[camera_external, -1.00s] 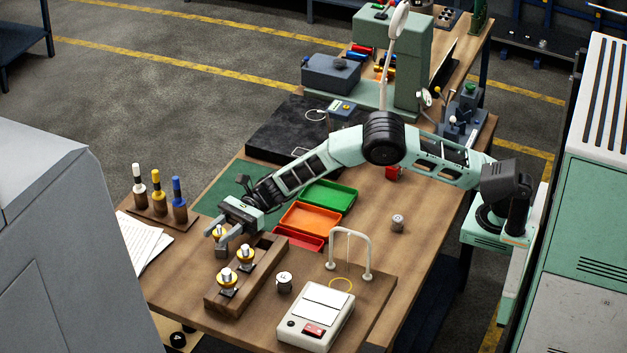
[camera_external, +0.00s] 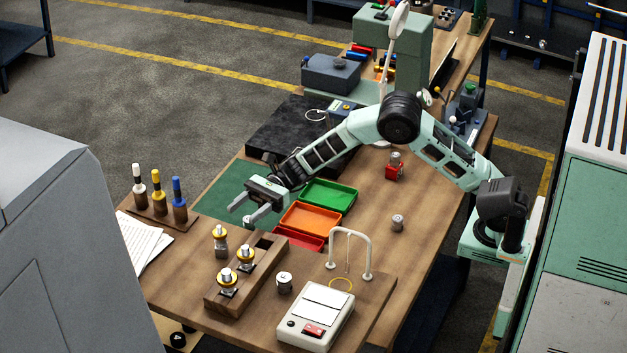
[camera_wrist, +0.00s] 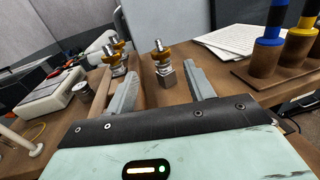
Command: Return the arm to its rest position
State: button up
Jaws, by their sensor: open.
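My gripper (camera_external: 256,212) is open and empty in the external view, raised over the green mat (camera_external: 222,197) and left of the coloured trays. In the wrist view my gripper (camera_wrist: 159,88) shows its two fingers wide apart. A metal part with a brass ring (camera_external: 220,243) stands upright on the table beside the wooden block, apart from my fingers. It also shows beyond the fingertips in the wrist view (camera_wrist: 163,66). The wooden block (camera_external: 212,297) holds two similar brass-ringed parts (camera_external: 245,258). My arm reaches over the table from its mount at the right.
Green (camera_external: 330,196), orange (camera_external: 312,219) and red (camera_external: 297,241) trays lie under my forearm. A scale (camera_external: 315,318), a small arch stand (camera_external: 331,245) and metal cylinders stand in front. A red-based device (camera_external: 395,168) is near my elbow.

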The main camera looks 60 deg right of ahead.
jog(key=shift+s+d, duration=0.2)
jog(key=shift+d, duration=0.75)
jog(key=s+d+f+n+g+h, duration=0.2)
jog(key=s+d+f+n+h, duration=0.25)
jog(key=s+d, duration=0.3)
jog(key=s+d+f+n+g+h, duration=0.1)
jog(key=s+d+f+n+h, duration=0.35)
jog(key=s+d, duration=0.3)
jog(key=s+d+f+n+t+h, duration=0.25)
jog(key=s+d+n+h, duration=0.8)
jog(key=d, duration=0.55)
jog(key=s+a+n+g+y+b, duration=0.2)
jog(key=s+a+n, duration=0.6)
jog(key=s+a, duration=0.7)
jog(key=a+g, duration=0.1)
jog(key=a, duration=0.2)
